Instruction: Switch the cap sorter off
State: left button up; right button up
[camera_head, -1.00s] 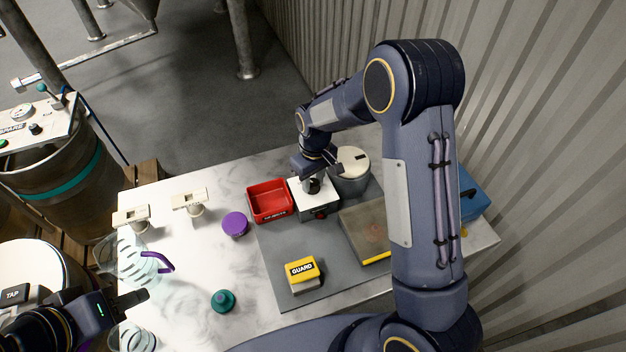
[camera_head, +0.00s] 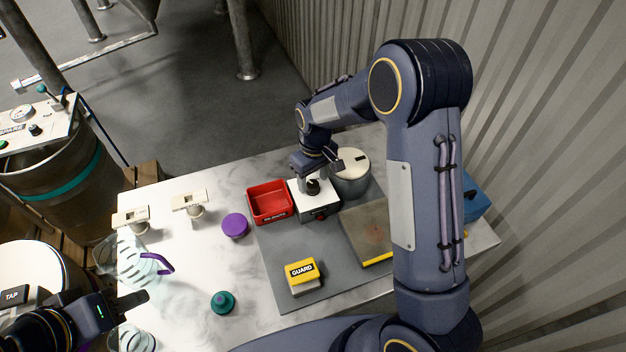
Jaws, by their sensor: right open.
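A small white box (camera_head: 320,198) with a dark round part on top and a red knob or button (camera_head: 321,216) on its front stands behind the grey mat's middle. A grey drum with a pale lid (camera_head: 352,163) stands right beside it. No readable label tells me which of these is the cap sorter. My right gripper (camera_head: 325,166) is open, above the back of the white box and close to the drum; whether it touches either is unclear. My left gripper (camera_head: 136,299) is at the table's left edge, away from the box; its finger gap is hidden.
A red bin (camera_head: 270,215) stands left of the box. A yellow GUARD block (camera_head: 302,272), a brown-topped plate (camera_head: 366,226), a purple lid (camera_head: 235,225), a teal knobbed piece (camera_head: 222,302) and a clear jug (camera_head: 135,262) also occupy the table. My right arm covers the right side.

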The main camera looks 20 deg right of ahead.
aim_at(314, 183)
notch_tip(314, 183, up, 7)
jog(key=shift+d+f, duration=0.1)
jog(key=shift+f, duration=0.1)
dwell(0.5)
